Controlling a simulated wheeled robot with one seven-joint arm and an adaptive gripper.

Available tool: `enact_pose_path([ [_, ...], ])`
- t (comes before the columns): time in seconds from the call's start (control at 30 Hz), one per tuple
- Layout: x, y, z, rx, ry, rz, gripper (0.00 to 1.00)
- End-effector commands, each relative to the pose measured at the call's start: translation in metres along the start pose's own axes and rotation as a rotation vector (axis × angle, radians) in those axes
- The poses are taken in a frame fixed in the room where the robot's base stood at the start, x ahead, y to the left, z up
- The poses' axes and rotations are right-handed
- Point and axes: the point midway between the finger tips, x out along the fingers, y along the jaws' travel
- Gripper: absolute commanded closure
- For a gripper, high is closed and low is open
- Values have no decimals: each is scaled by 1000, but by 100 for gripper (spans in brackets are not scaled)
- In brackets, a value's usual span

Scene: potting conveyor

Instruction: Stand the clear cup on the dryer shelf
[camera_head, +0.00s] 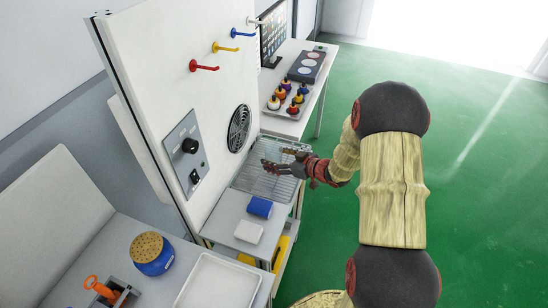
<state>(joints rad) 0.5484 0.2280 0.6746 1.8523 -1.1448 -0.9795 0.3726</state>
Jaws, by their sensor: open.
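The dryer shelf, a wire rack (250,184), sits at table height below a round black vent in the white panel. My gripper (272,161) is over the rack, reaching in from the right. Its fingers are apart, so it is open. I cannot make out the clear cup in this view; it may be see-through against the rack or hidden by the gripper. I cannot tell whether the fingers touch anything.
A blue block (259,206) and a white block (248,232) lie in front of the rack. The white panel (150,75) with coloured pegs stands left. Small bottles (286,94) stand behind. A blue pot (152,254) and white tray (221,281) are nearer. Green floor is clear right.

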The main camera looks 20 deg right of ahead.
Motion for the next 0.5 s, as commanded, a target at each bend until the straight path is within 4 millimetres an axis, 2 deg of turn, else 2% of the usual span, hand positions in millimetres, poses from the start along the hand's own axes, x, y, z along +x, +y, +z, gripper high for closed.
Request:
enact_pose_path([
  [0.3,-67,1,-3,2,0,4,36],
  [0.5,-97,1,-2,1,-1,2,36],
])
